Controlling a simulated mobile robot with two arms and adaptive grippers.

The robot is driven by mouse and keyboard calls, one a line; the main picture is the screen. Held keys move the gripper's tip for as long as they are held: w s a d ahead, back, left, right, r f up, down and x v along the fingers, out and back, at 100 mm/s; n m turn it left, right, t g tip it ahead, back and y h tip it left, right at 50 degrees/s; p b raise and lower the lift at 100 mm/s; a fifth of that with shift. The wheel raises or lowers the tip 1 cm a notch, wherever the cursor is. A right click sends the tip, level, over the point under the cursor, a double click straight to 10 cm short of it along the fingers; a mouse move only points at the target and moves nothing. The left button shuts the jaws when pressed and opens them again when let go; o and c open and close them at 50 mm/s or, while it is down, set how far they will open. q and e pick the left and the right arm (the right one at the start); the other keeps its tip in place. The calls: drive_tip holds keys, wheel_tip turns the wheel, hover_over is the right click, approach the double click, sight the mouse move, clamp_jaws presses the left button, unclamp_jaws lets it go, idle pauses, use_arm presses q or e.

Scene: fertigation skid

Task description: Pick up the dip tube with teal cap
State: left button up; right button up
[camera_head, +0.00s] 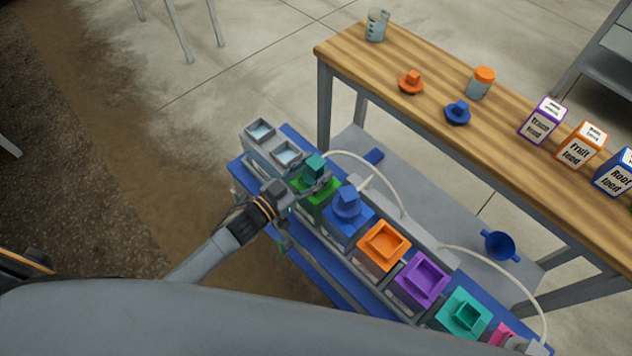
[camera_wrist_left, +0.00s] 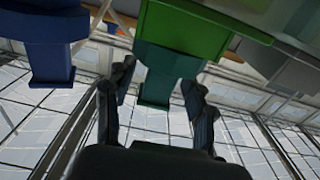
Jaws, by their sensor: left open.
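A teal cap with a square knob (camera_head: 315,167) sits over the green tank (camera_head: 318,205) near the far left end of the row of tanks. Any tube below it is hidden. My left gripper (camera_head: 303,187) is open beside this cap, at the green tank. In the left wrist view, which looks upside down, a green knob (camera_wrist_left: 157,88) hangs between the two open fingers (camera_wrist_left: 160,105), with a gap on each side. A blue cap (camera_wrist_left: 50,62) shows left of it. My right gripper is not in view.
Blue (camera_head: 347,203), orange (camera_head: 384,246), purple (camera_head: 422,277) and teal (camera_head: 465,312) tanks continue the row, close together. White hoses (camera_head: 385,180) arch behind it. A wooden table (camera_head: 440,100) behind holds caps, jars and labelled boxes. A blue funnel-like part (camera_head: 499,245) lies on the grey shelf.

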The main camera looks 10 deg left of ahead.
use_arm(q)
drive_tip(key=shift+w+d, duration=0.3)
drive_tip(key=shift+w, duration=0.1)
clamp_jaws()
drive_tip(key=shift+r, duration=0.15)
